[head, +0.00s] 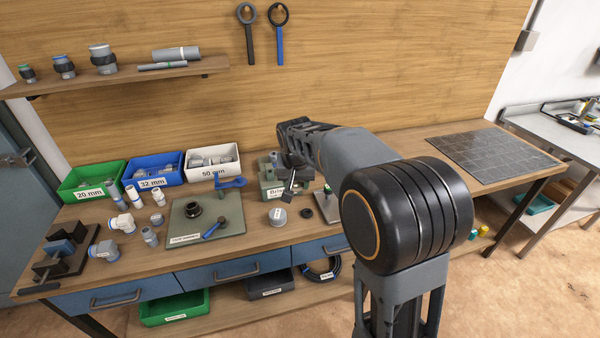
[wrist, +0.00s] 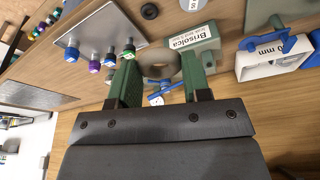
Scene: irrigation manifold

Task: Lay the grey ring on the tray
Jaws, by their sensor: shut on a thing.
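My gripper (wrist: 160,66) is shut on the grey ring (wrist: 157,56), which sits between the two green fingertips in the wrist view. In the head view my gripper (head: 289,188) is over the workbench beside the grey-green Brisolca box (head: 268,188); the ring cannot be made out there. The box (wrist: 207,45) lies just beyond the ring in the wrist view. A flat grey-green tray or mat (head: 228,211) with a label lies to the left of my gripper in the head view. It bears a black ring (head: 193,209) and a blue-handled tool (head: 213,229).
Green (head: 92,193), blue (head: 155,182) and white (head: 212,174) bins line the back of the bench. Several pipe fittings stand left of the tray. A metal plate (wrist: 86,27) with several fittings shows in the wrist view. The bench's right end has a dark tiled mat (head: 480,152).

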